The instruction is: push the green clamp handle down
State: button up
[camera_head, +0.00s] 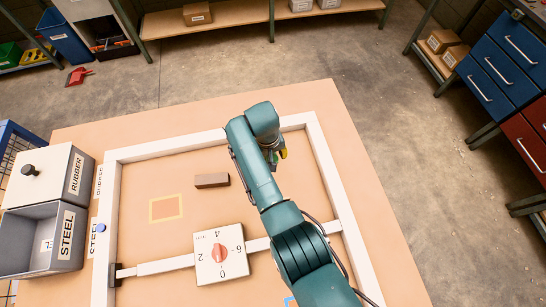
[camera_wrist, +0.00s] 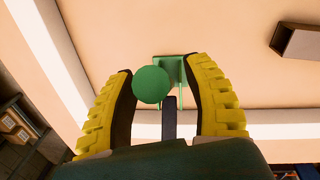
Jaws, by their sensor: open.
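The green clamp handle, with a round green knob (camera_wrist: 152,84), shows in the wrist view. A green bracket (camera_wrist: 172,70) stands behind the knob near the white frame. My gripper (camera_wrist: 161,70) is open, with one yellow ridged finger on each side of the knob. The knob appears closer to the left finger; I cannot tell whether they touch. A dark upright bar (camera_wrist: 170,118) shows below the knob between the fingers. In the head view my gripper (camera_head: 274,156) is by the far right part of the frame, and my arm hides most of the clamp.
A white frame (camera_head: 325,170) borders the table (camera_head: 375,225). Inside it are a brown block (camera_head: 211,180) and a white dial box (camera_head: 208,265) on a white crossbar. Grey bins marked RUBBER (camera_head: 75,175) and STEEL (camera_head: 67,235) stand at the left.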

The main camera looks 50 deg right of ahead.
jog(key=shift+c, duration=0.4)
grip_shut()
